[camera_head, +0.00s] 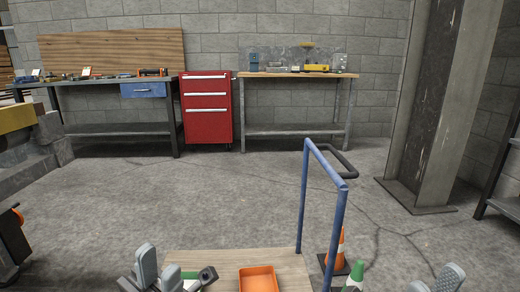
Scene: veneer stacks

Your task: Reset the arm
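My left gripper (160,272) shows at the bottom edge, left of centre, at the near left corner of a wooden board. Its two grey fingers stand apart, with nothing seen between them. My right gripper (434,283) shows at the bottom edge on the right, over the concrete floor. Its grey fingertips are apart and look empty; the rest of it is cut off by the frame. Most of both arms is out of view.
The wooden board (215,262) bears an orange tray (259,280). A blue rail frame (325,166) stands between my grippers. Benches and a red cabinet (206,108) line the back wall; the middle floor is clear.

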